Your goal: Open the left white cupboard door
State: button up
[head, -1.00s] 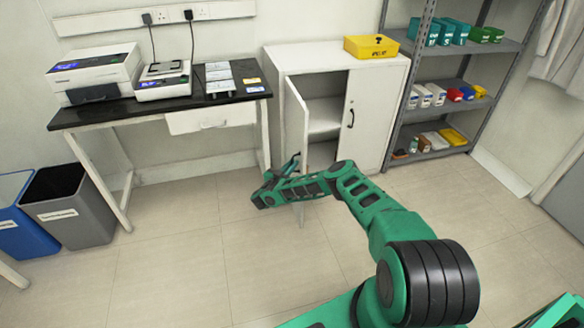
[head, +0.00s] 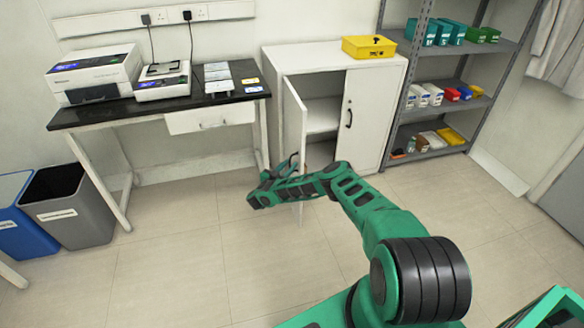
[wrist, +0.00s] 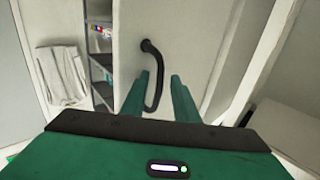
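The white cupboard (head: 375,105) stands against the wall. Its left door (head: 294,122) is swung well out toward me, and the dark opening with a white shelf (head: 322,118) shows behind it. The right door (head: 368,110) is closed. In the wrist view, the left door's black curved handle (wrist: 154,98) lies between the two green fingers of my gripper (wrist: 159,76). The fingers are apart, and a gap shows between the handle and the right finger. In the head view my gripper (head: 292,163) is low beside the door, partly hidden by my wrist.
A yellow box (head: 369,47) sits on the cupboard. A black-topped bench (head: 120,115) with instruments stands left, with bins (head: 70,207) beside it. A grey shelf rack (head: 415,75) stands right. The floor in front is clear.

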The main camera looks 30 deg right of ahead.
jog(key=v, duration=1.1)
jog(key=shift+w, duration=0.2)
jog(key=shift+a+f, duration=0.1)
